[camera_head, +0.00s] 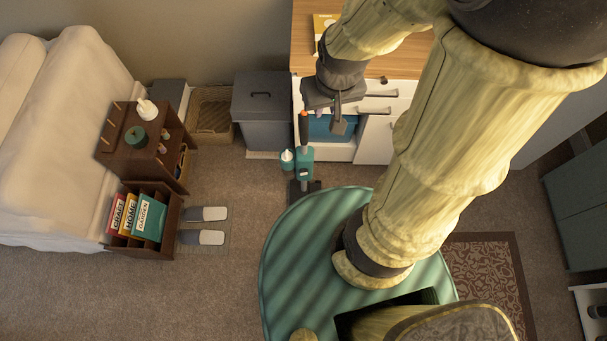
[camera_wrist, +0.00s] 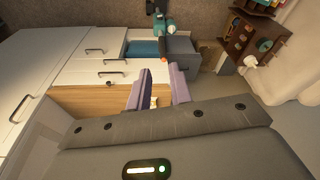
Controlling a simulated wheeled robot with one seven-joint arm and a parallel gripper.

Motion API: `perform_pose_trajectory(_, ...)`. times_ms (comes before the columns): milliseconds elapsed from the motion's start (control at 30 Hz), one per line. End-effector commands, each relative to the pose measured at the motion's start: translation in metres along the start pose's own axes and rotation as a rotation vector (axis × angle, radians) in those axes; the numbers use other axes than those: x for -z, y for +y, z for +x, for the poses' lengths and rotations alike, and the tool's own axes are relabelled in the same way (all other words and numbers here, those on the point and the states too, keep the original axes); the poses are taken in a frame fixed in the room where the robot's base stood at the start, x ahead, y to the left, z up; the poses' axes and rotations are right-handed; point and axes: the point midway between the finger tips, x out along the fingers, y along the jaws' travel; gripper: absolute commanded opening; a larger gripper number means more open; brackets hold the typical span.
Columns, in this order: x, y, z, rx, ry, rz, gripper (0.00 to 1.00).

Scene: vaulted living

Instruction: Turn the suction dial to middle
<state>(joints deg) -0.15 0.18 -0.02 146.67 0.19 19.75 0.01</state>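A teal and grey upright vacuum cleaner (camera_head: 304,160) stands on the carpet in front of the white cabinet. In the wrist view it shows at the top centre (camera_wrist: 163,27), beyond my fingertips. The suction dial is too small to make out in either view. My gripper (camera_head: 328,114) hangs near the cabinet front, beside the vacuum's upper end in the head view. In the wrist view my gripper's (camera_wrist: 157,84) two fingers are apart with nothing held between them.
The white cabinet (camera_head: 374,138) with a wooden top stands behind the vacuum, with a blue bin (camera_head: 325,127) in its opening. A grey bin (camera_head: 262,112) and a wicker basket (camera_head: 210,113) stand left.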

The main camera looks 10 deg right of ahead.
Motion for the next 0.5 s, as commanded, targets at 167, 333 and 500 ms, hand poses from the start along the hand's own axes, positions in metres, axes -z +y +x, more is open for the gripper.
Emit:
perform_pose_trajectory(167,0.001,-0.012,0.042,0.02,0.011,0.012,0.57)
perform_pose_trajectory(333,0.004,-0.034,0.108,0.044,0.04,0.043,0.58)
perform_pose_trajectory(500,0.005,-0.054,0.173,0.052,0.073,0.079,0.58)
